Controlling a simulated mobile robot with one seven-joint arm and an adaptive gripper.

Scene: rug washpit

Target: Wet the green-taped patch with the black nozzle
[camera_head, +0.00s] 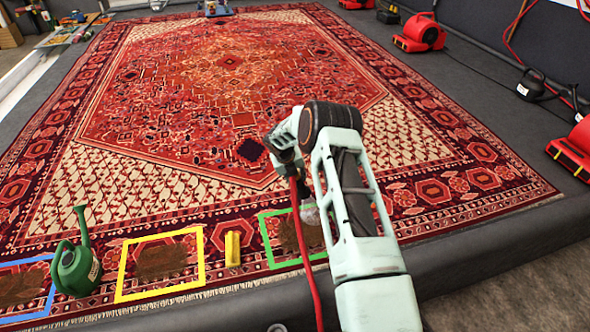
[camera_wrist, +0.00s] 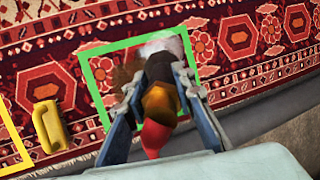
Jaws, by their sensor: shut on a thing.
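My gripper (camera_wrist: 160,88) is shut on the black nozzle (camera_wrist: 160,68), which has an orange-yellow collar and a red hose (camera_head: 311,270) behind it. The nozzle is over the green-taped patch (camera_wrist: 97,95), its black end toward the far side of the tape frame. A whitish, misty blob (camera_wrist: 167,42) shows at its front end, like spray. In the head view, the green tape frame (camera_head: 266,240) surrounds a brown stain (camera_head: 288,234), partly hidden by my arm and the hose. My gripper (camera_head: 304,192) is seen there above the patch, its fingers mostly hidden.
A yellow block (camera_head: 232,248) lies left of the green frame. Further left are a yellow-taped patch (camera_head: 122,270), a green watering can (camera_head: 76,268) and a blue-taped patch (camera_head: 48,296). Red blowers (camera_head: 420,34) stand along the right. The patterned rug (camera_head: 150,135) is largely clear.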

